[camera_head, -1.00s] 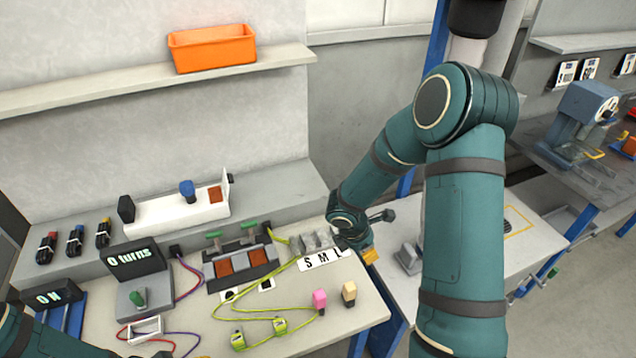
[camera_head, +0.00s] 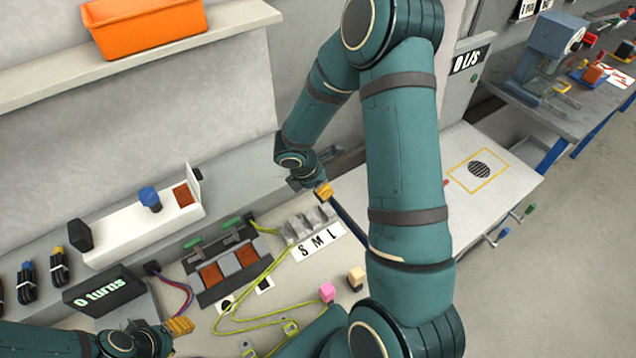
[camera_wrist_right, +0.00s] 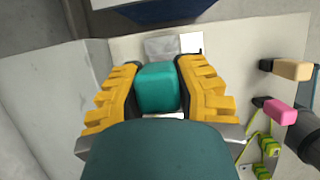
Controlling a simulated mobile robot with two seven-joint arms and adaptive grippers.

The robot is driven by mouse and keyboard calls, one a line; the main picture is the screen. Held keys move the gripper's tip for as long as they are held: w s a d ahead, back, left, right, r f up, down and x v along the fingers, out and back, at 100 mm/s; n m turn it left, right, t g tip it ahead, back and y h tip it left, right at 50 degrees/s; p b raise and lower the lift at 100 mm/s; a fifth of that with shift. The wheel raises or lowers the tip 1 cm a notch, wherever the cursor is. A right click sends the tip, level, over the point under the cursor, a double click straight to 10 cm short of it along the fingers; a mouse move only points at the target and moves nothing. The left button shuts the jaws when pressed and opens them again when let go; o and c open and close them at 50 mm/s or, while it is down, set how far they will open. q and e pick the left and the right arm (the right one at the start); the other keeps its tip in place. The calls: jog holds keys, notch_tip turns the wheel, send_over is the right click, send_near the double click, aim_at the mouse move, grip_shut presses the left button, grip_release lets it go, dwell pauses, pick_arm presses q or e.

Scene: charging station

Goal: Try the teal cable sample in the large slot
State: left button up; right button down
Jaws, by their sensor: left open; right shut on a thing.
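The teal cable sample (camera_wrist_right: 157,88) is between the yellow fingers of my right gripper (camera_wrist_right: 165,95) in the right wrist view. In the head view the right gripper (camera_head: 324,190) is just behind and above the large slot (camera_head: 327,212), the rightmost of the grey slots; the sample cannot be made out there. The slots stand behind a white S M L label (camera_head: 318,242). I cannot tell whether the sample touches the slot. My left gripper (camera_head: 179,326) is open and empty at the lower left, in front of the turns display.
Yellow-green cables (camera_head: 235,328) lie across the bench front. A pink plug (camera_head: 327,292) and a tan plug (camera_head: 356,276) stand right of them. A fixture with brown pads (camera_head: 227,265) is left of the slots. My right arm's links hide part of the bench.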

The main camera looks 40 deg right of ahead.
aim_at(192, 341)
pick_arm(q)
jog(key=shift+f, duration=0.15)
jog(key=shift+w+f+b, duration=0.1)
jog(key=shift+f+b, duration=0.05)
jog(key=shift+b, duration=0.15)
pick_arm(e)
jog(key=shift+w+f, duration=0.1)
jog(key=shift+f, duration=0.1)
pick_arm(q)
jog(key=shift+w+d+f+b, duration=0.1)
jog(key=shift+d+f+b, duration=0.05)
jog(key=shift+f+b, duration=2.6)
pick_arm(e)
jog(key=shift+f, duration=2.75)
pick_arm(q)
jog(key=shift+f, duration=0.15)
jog(key=shift+f, duration=0.3)
